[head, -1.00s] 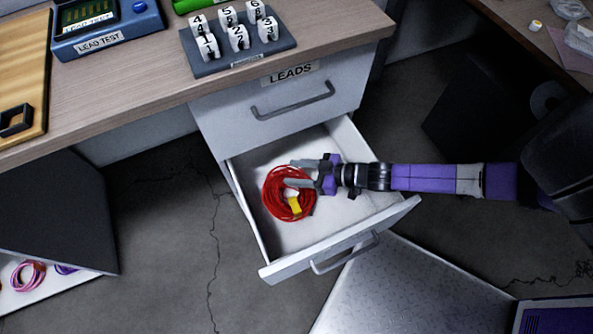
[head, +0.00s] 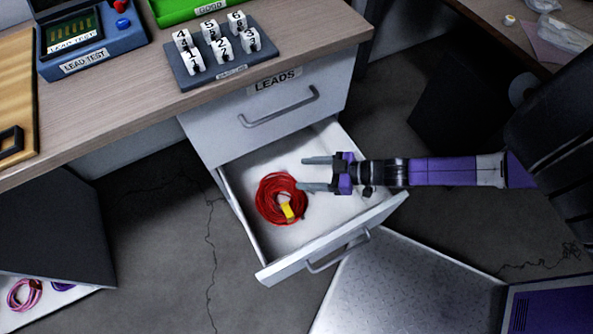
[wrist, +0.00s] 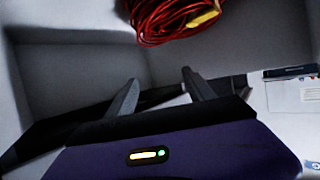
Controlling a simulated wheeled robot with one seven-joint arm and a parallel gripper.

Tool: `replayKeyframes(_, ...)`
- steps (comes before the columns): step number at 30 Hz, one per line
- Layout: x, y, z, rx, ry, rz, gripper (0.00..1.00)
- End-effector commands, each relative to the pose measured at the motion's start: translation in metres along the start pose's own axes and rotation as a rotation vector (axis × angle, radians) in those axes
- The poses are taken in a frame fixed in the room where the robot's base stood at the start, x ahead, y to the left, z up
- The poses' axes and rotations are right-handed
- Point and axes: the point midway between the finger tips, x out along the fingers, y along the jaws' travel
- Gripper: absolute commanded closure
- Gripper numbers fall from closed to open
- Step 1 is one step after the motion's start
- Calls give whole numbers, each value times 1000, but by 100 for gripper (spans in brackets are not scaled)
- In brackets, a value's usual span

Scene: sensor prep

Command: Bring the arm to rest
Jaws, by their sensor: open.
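My gripper (head: 315,174) is open and empty, over the open lower drawer (head: 335,231). A red coiled lead (head: 271,196) with a yellow tag (head: 287,211) lies on the drawer's white floor. The coil is just left of my fingertips in the head view. In the wrist view the coil (wrist: 160,22) shows at the top, beyond the two spread fingers (wrist: 160,90) and apart from them. My arm reaches in from the right, above the drawer's right side.
The shut upper drawer (head: 225,125) carries a LEADS label (head: 278,80). The desk (head: 130,100) holds a blue LEAD TEST device (head: 95,55), a numbered stand (head: 190,78) and a green GOOD tray (head: 180,10). A metal plate-like surface (head: 400,285) lies right of the drawer front.

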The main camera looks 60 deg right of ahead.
Motion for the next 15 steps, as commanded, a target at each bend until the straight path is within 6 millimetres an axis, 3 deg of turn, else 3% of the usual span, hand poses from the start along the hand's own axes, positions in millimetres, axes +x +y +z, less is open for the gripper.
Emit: replayKeyframes(15,-7,0,0,0,0,0,38)
